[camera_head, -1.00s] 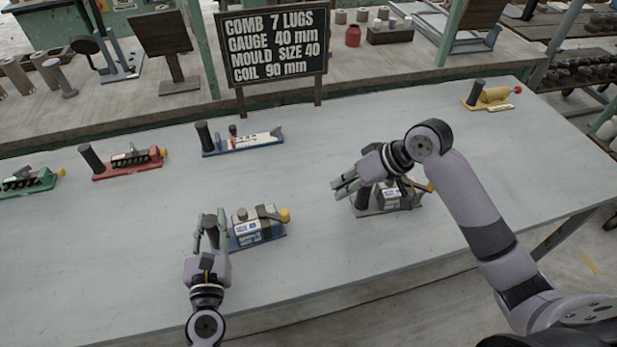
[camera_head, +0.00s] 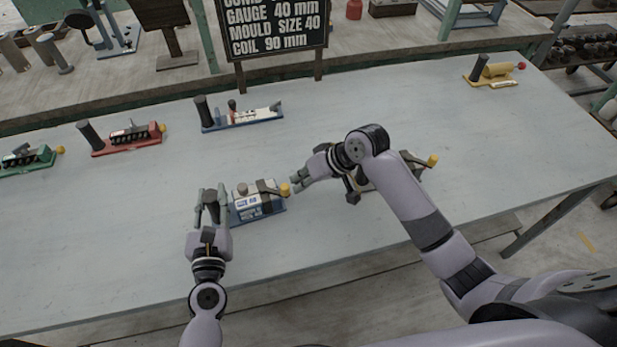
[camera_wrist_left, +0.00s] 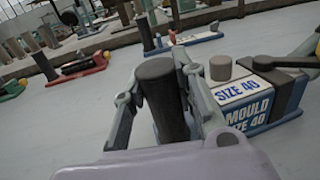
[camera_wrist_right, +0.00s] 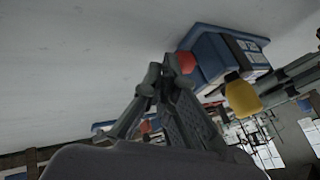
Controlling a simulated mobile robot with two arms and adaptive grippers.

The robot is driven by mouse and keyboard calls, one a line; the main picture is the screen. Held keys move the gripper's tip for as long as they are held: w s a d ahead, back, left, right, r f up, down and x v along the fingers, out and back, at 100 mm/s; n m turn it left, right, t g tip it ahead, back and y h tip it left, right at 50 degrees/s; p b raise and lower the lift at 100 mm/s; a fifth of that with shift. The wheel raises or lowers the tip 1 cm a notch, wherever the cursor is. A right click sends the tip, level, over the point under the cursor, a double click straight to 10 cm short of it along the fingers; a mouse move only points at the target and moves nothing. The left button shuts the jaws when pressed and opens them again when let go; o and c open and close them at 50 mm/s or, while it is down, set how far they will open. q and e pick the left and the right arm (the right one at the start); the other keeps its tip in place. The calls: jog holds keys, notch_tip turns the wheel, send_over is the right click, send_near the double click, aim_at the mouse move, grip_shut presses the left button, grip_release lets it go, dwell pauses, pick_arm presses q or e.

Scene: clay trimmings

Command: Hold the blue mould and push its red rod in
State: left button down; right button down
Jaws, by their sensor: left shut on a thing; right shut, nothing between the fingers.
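The blue mould (camera_head: 246,208), with a blue base, white "MOULD SIZE 40" labels and a yellow knob (camera_head: 285,190), lies on the table. It also shows in the left wrist view (camera_wrist_left: 258,98). My left gripper (camera_head: 211,196) is shut around the dark upright handle (camera_wrist_left: 163,98) at the mould's left end. My right gripper (camera_head: 295,184) is shut and empty at the mould's right end, near the yellow knob. In the right wrist view the red rod's end (camera_wrist_right: 187,62) shows on the mould, right beside my fingertips (camera_wrist_right: 160,78); I cannot tell whether they touch.
A grey mould (camera_head: 413,170) stands partly hidden behind my right arm. A blue-based tool (camera_head: 245,118), a red one (camera_head: 128,142) and a green one (camera_head: 28,160) line the back left. A yellow one (camera_head: 490,75) is far right. A sign (camera_head: 272,35) stands behind; the front table is clear.

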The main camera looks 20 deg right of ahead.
pick_arm(q)
jog(key=shift+f, duration=0.3)
pick_arm(e)
jog(key=shift+a, duration=0.8)
pick_arm(q)
jog(key=shift+s+d, duration=0.1)
pick_arm(e)
jog(key=shift+s+a, duration=0.15)
jog(key=shift+a, duration=0.05)
jog(key=shift+d, duration=0.55)
jog(key=d, duration=0.3)
jog(key=shift+w+d, duration=0.25)
jog(key=v, duration=1)
